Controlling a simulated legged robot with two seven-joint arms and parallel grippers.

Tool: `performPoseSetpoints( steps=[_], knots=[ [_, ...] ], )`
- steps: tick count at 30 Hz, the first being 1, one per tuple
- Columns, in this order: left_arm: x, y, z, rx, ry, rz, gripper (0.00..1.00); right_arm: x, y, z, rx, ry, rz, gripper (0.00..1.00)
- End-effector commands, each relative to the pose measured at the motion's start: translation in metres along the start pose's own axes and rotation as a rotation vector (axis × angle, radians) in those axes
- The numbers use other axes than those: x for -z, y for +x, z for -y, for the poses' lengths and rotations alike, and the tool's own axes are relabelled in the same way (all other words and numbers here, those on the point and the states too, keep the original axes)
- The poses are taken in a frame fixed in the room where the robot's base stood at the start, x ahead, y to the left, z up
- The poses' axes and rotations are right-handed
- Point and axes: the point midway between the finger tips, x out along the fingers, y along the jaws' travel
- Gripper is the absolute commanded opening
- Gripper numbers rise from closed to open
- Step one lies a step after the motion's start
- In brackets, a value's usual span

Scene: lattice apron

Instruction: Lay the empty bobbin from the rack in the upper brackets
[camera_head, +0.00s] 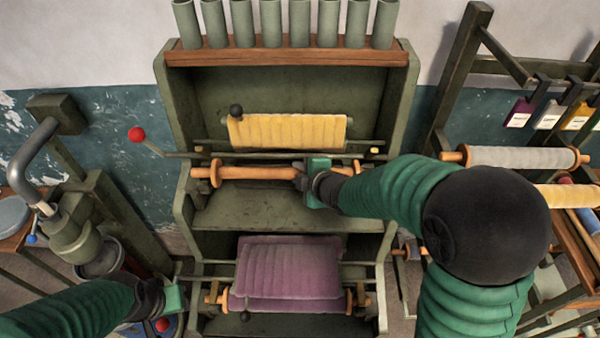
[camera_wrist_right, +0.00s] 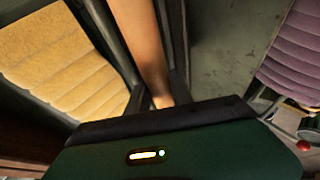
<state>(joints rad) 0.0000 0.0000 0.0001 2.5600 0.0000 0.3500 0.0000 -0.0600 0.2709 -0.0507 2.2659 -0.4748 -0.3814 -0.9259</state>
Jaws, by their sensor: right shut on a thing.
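The empty bobbin (camera_head: 245,173), a bare orange-brown wooden roller with round end flanges, lies level across the upper part of the green machine (camera_head: 180,215). My right gripper (camera_head: 301,181) is shut on it, right of its middle. In the right wrist view the bare roller (camera_wrist_right: 141,45) runs down into the jaws. The bobbin is just below the dark bar under the yellow padded roll (camera_head: 290,131). I cannot tell whether its ends touch the upper brackets. My left gripper (camera_head: 176,299) is at the lower left, away from the bobbin; its jaws cannot be made out.
A purple padded roll (camera_head: 290,275) lies on a roller lower in the machine. A red-knobbed lever (camera_head: 136,134) sticks out at the upper left. Grey tubes (camera_head: 271,24) stand on the top shelf. A rack at right holds a grey-wound bobbin (camera_head: 520,157) and others.

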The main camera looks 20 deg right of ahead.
Motion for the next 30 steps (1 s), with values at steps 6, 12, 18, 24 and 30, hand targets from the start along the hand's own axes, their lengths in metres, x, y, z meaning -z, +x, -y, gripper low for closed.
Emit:
performPoseSetpoints(
  steps=[6, 12, 18, 24, 30],
  knots=[
    [0.0002, -0.0006, 0.0, 0.0, 0.0, 0.0, 0.36, 0.0005, -0.0004, -0.0014, -0.002, 0.0, -0.001, 0.0],
    [-0.0001, 0.0007, 0.0, 0.0, 0.0, 0.0, 0.36, -0.0004, 0.0004, -0.0002, -0.002, 0.0, -0.001, 0.0],
    [-0.0015, 0.0065, 0.0, 0.0, 0.0, 0.0, 0.36, -0.0046, 0.0045, 0.0046, -0.002, 0.001, 0.0, 0.0],
    [-0.0018, 0.0076, 0.0, 0.0, 0.0, 0.0, 0.36, -0.0062, 0.0053, 0.0056, -0.002, 0.0, -0.001, 0.0],
    [-0.0017, 0.0074, 0.0, 0.0, 0.0, 0.0, 0.36, -0.0061, 0.005, 0.0054, -0.002, 0.0, -0.001, 0.0]
  ],
)
